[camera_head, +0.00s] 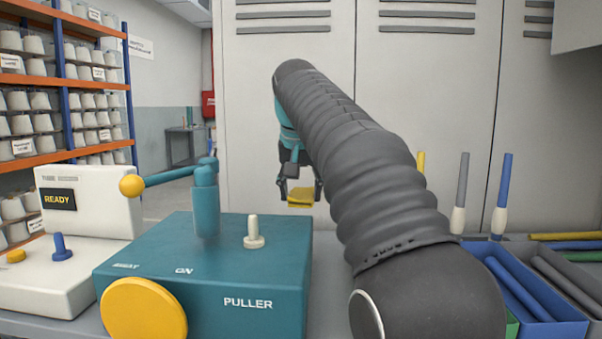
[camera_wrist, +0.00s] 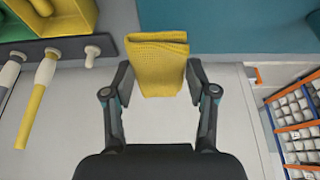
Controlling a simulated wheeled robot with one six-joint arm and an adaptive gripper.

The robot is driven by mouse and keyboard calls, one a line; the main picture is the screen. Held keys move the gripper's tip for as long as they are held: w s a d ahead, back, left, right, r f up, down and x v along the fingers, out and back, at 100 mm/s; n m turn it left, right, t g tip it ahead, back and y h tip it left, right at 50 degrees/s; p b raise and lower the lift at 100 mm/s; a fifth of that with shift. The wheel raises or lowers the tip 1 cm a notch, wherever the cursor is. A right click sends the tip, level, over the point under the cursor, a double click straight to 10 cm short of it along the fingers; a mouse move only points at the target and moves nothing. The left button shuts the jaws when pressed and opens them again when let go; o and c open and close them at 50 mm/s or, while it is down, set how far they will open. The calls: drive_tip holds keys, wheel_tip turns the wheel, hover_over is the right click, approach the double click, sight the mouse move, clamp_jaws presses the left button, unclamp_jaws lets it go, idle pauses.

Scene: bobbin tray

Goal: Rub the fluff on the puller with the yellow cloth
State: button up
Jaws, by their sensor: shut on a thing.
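The yellow cloth (camera_wrist: 157,65) is folded and held between the two fingers of my gripper (camera_wrist: 157,80) in the wrist view. In the head view my gripper (camera_head: 301,190) is up behind the puller, with the yellow cloth (camera_head: 301,197) at its tips, apart from the machine. The puller (camera_head: 205,270) is a teal box labelled PULLER, with a yellow disc (camera_head: 144,309) on its front, a white peg on top and a lever ending in a yellow ball. A teal surface (camera_wrist: 235,28) shows beyond the cloth in the wrist view. I cannot make out the fluff in either view.
A white unit with a READY display (camera_head: 59,199) stands left of the puller. A blue tray (camera_head: 545,326) with rods is at the right, near upright yellow, grey and blue rods. Grey lockers (camera_head: 290,90) stand behind. Shelves of white bobbins are at the far left.

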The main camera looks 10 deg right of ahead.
drive_tip(key=shift+r, duration=1.75)
